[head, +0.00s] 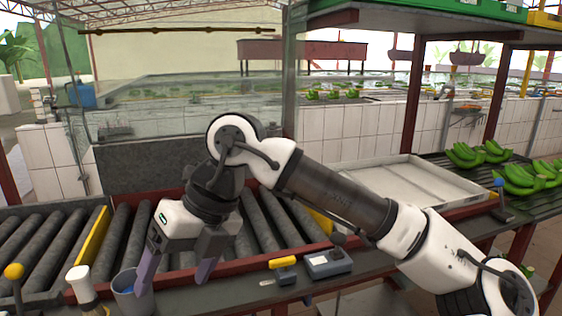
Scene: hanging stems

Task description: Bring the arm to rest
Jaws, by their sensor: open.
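My gripper (176,282) is at the lower left in the head view, at the end of my white and dark grey arm. Its two purplish fingers point down and stand wide apart, with nothing between them. The fingers are over the front edge of the roller conveyor (272,222), and the left finger overlaps a grey-blue cup (124,294) in the picture. I cannot tell whether they touch. My arm reaches in from the lower right, with its elbow raised in the middle of the view.
A yellow-handled tool (283,268) and a grey box with a knob (328,263) lie on the front ledge. A white-topped container (80,284) stands left of the cup. An empty white tray (400,180) is behind my arm. Green bananas (464,156) lie at right.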

